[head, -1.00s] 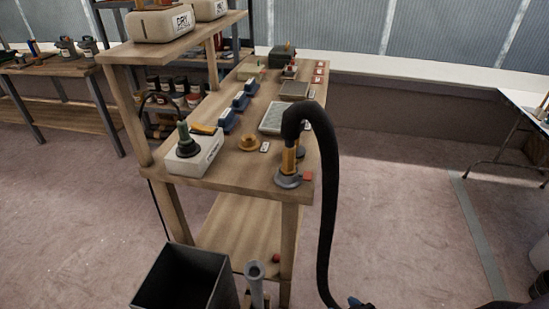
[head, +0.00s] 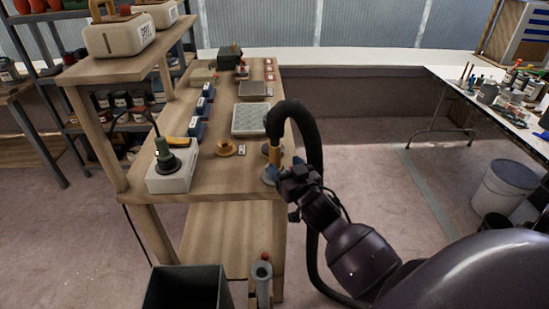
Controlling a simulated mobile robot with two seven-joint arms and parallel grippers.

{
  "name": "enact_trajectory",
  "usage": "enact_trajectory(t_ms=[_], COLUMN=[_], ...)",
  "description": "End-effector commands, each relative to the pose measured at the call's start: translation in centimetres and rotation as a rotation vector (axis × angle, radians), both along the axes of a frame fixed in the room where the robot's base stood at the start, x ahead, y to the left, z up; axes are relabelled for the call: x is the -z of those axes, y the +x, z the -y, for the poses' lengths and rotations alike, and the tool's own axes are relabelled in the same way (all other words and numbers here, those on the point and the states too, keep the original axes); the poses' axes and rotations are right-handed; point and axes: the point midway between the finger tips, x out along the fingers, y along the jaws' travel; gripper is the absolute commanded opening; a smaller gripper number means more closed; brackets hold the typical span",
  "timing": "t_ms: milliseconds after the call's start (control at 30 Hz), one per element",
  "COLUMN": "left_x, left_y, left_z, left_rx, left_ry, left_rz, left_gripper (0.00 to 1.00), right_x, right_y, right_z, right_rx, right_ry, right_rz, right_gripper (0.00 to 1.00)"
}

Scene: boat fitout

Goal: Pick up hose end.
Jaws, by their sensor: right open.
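The black hose (head: 318,150) arches up from the floor, and its end bends down over the front right corner of the wooden bench (head: 215,185). A yellow-brown hose end piece (head: 274,155) points down onto a grey round base (head: 270,176) on the bench. My right gripper (head: 285,175) is beside the hose end, at its right. It is open, and its fingers are partly hidden by its dark body, so I cannot tell whether they touch the hose end. My left gripper is not in view.
A dark bin (head: 186,288) and grey tube (head: 262,281) stand in front. Open floor lies right of the bench.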

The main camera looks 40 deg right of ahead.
Motion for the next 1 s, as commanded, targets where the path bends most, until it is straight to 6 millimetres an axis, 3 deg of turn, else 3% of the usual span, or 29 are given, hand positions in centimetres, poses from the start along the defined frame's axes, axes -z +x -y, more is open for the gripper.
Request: enact_trajectory(t_ms=[100, 367, 700, 1000], left_x=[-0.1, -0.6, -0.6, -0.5], left_y=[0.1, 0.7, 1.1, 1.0], left_z=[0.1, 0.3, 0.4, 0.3], left_rx=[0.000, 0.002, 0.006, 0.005], left_ry=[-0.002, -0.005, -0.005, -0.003], left_rz=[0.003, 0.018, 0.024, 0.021], left_gripper=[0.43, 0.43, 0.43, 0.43], right_x=[0.1, 0.1, 0.2, 0.2], right_y=[1.5, 3.0, 7.0, 7.4], right_z=[0.2, 0.5, 1.4, 1.5], right_rx=[0.000, 0.000, -0.001, -0.001], right_ry=[-0.001, -0.001, -0.002, 0.000], right_rz=[-0.001, -0.002, -0.003, -0.003], right_gripper=[0.63, 0.63, 0.63, 0.63])
